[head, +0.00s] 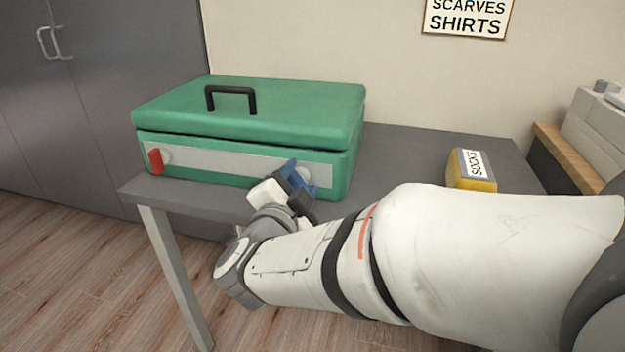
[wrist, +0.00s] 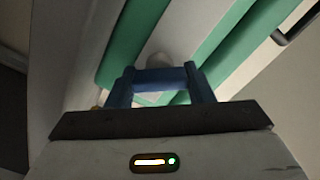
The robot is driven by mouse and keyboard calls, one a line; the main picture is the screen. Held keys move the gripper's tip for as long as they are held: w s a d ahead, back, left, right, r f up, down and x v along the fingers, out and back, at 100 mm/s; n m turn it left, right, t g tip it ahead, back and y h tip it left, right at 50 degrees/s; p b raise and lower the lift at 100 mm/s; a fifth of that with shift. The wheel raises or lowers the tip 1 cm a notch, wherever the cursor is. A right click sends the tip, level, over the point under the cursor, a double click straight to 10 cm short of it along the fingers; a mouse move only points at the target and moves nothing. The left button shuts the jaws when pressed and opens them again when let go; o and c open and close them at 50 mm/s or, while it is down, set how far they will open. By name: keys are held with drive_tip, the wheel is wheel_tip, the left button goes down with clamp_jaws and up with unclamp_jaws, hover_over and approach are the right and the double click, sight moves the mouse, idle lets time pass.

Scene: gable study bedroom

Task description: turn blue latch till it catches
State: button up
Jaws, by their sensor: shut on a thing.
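A green case (head: 250,105) with a black top handle lies on a grey table. A pale band runs along its front. The blue latch (wrist: 160,79) sits at the band's right end, by a round pale boss; my gripper hides much of it in the head view. My gripper (head: 296,180) is at the case's front right, shut on the blue latch. In the wrist view, blue fingers stand on both sides of it. Its exact angle and whether it has caught cannot be told. A red latch (head: 156,161) stands nearly upright at the band's left end.
A yellow box labelled SOCKS (head: 472,170) stands on the table (head: 420,150) to the right of the case. A grey cabinet (head: 100,90) is at the left. The table between case and box is clear.

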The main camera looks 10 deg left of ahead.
sight(295, 186)
drive_tip(key=m, duration=0.3)
drive_tip(key=shift+a+m, duration=0.1)
drive_tip(key=shift+m, duration=2)
drive_tip(key=shift+o, duration=0.2)
drive_tip(key=o, duration=1)
drive_tip(key=shift+f, duration=0.1)
drive_tip(key=shift+c, duration=0.2)
drive_tip(key=shift+s, duration=0.1)
drive_tip(key=s, duration=0.2)
drive_tip(key=s+p, duration=0.1)
drive_tip(key=s, duration=0.1)
drive_tip(key=s+p, duration=0.1)
drive_tip(key=s, duration=0.1)
drive_tip(key=shift+s+a, duration=0.3)
drive_tip(key=shift+s, duration=0.5)
